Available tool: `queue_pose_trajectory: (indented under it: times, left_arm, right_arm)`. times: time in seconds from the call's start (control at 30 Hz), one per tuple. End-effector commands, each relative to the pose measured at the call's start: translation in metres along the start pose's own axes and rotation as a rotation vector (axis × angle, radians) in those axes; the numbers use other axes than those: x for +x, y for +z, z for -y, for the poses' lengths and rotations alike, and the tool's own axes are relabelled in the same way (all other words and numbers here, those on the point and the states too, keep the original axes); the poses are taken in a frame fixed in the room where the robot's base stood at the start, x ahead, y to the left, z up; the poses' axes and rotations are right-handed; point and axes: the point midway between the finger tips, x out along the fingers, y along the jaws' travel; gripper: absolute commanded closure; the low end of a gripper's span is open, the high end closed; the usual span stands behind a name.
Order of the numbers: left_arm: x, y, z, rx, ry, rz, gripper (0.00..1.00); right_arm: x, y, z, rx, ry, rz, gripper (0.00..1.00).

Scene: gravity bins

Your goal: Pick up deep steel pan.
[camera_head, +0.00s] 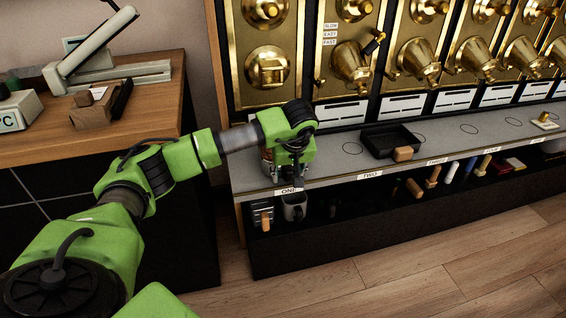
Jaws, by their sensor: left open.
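A dark, square, deep pan (378,139) sits on the grey counter ledge in the head view, behind the label TWO. It looks like the deep steel pan. A light wooden block (403,154), perhaps its handle, shows at its front right. My left gripper (285,172) is open and points down at the ledge near the label ONE, to the left of the pan and apart from it. A small reddish-brown item (267,161) shows partly behind the gripper; I cannot tell whether they touch. My right gripper is out of view.
Brass gravity dispensers (418,60) line the wall above the ledge. A shelf under the ledge holds a grey mug (294,207) and several scoops with handles. A wooden worktop (150,125) with a slicer-like device (110,68) stands at the left. The floor in front is clear.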

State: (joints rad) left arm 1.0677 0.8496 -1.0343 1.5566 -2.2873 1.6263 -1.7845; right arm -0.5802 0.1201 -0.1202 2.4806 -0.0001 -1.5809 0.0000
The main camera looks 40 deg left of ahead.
Motion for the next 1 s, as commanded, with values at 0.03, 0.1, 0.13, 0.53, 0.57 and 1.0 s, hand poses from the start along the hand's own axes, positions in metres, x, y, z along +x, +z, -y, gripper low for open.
queue_pose_trajectory:
  times: [0.03, 0.1, 0.13, 0.53, 0.57, 1.0]
  left_arm:
    - [0.000, 0.000, 0.000, 0.000, 0.000, 0.000, 0.60]
    - [0.000, 0.000, 0.000, 0.000, 0.000, 0.000, 0.60]
    - [0.000, 0.000, 0.000, 0.000, 0.000, 0.000, 0.60]
    - [-0.001, 0.000, 0.000, 0.000, 0.001, 0.000, 1.00]
    - [-0.001, 0.000, 0.000, 0.000, 0.001, 0.000, 1.00]
    - [-0.032, -0.014, -0.001, -0.001, 0.003, -0.003, 1.00]
  right_arm:
    - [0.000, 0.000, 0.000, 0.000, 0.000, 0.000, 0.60]
    - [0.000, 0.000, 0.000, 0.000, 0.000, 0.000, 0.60]
    - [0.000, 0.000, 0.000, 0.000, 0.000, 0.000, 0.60]
    - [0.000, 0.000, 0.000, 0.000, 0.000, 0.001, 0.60]
    - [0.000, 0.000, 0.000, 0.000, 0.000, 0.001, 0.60]
    - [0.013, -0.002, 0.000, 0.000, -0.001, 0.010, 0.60]
